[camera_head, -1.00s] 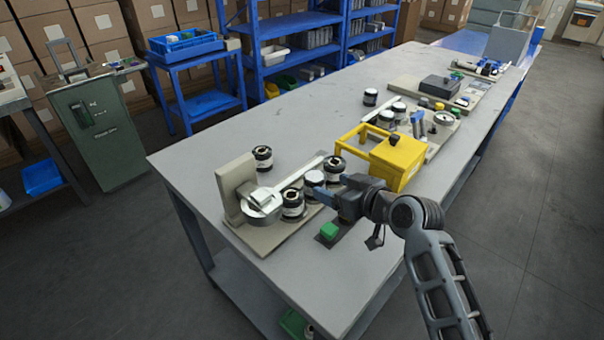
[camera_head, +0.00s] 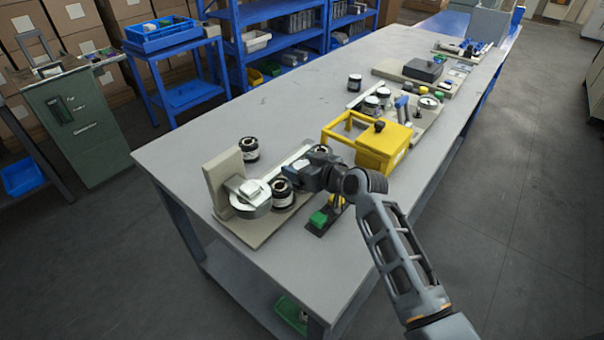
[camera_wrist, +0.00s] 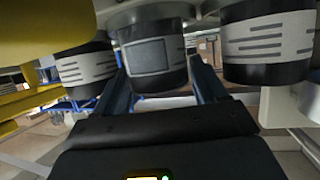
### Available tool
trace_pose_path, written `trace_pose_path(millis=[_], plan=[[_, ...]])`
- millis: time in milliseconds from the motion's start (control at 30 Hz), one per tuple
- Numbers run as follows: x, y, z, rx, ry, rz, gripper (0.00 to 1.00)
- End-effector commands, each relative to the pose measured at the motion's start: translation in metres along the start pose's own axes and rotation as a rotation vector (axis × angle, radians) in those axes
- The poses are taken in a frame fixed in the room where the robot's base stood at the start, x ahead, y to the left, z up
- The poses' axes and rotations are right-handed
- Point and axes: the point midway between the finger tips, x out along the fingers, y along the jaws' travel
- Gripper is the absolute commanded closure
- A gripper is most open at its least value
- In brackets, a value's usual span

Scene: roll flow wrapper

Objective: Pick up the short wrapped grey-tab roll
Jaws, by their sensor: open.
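In the wrist view, a dark roll with a white wrap and a grey square tab (camera_wrist: 150,56) sits in the middle, between the two fingers of my gripper (camera_wrist: 163,80). The fingers are apart, one on each side; whether they touch it I cannot tell. A roll with a striped label (camera_wrist: 86,70) stands on its left, and another striped roll (camera_wrist: 266,48) on its right. In the head view, my gripper (camera_head: 303,171) is over the row of rolls on the near fixture and hides the grey-tab roll. One roll (camera_head: 282,194) shows beside the round metal disc (camera_head: 249,197).
A yellow guard frame and box (camera_head: 383,146) stands close right of my gripper. A green button (camera_head: 318,219) is just in front. A lone roll (camera_head: 249,149) stands behind the beige fixture plate (camera_head: 222,182). The table (camera_head: 240,110) is clear toward its back left.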

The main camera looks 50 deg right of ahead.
Motion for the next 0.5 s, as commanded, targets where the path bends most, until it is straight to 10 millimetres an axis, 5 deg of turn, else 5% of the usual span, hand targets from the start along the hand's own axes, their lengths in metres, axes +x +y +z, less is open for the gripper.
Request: trace_pose_path(millis=[67,500], plan=[[-0.0001,-0.0001,0.0001,0.000,0.000,0.000,0.29],[-0.0004,-0.0002,0.0000,0.000,0.000,0.000,0.70]])
